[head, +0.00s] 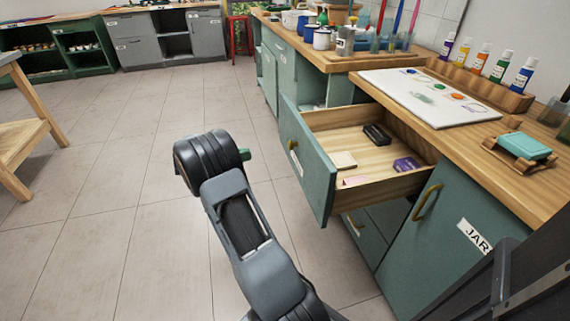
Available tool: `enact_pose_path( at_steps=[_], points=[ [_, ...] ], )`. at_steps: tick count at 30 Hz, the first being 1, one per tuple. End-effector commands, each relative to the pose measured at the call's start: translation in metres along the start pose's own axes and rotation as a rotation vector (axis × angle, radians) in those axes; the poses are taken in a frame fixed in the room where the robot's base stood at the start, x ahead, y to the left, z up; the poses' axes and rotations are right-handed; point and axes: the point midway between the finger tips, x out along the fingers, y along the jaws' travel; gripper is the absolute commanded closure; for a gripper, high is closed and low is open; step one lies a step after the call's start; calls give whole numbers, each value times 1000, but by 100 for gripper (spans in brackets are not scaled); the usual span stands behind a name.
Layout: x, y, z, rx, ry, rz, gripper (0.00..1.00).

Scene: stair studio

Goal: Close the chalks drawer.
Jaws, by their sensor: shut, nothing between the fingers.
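A drawer with a green front (307,165) stands pulled out from under the wooden counter, its pale wood inside showing. Inside lie a black item (377,134), a cream block (343,160), a purple box (405,164) and a pink piece (356,181). My gripper (246,154) is shut, left of the drawer front and apart from it in the picture. My wrist hides most of it.
A green cupboard door (436,222) with a brass handle and a label reading JAR is right of the drawer. The counter (513,190) holds a white board (430,97), paint bottles and a teal block on a wooden holder. Tiled floor (110,180) is clear at left, beside a wooden table.

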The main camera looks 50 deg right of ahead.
Motion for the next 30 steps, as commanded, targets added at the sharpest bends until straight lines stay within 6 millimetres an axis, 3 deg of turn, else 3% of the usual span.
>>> enact_pose_path(
  at_steps=[1,5,21,30],
  points=[
    [2,3,-10,-11,-21,-2,100],
    [12,6,-13,-22,-48,-5,100],
    [107,5,-10,-23,-49,-5,100],
    [137,6,-7,-22,-49,-3,100]
  ],
)
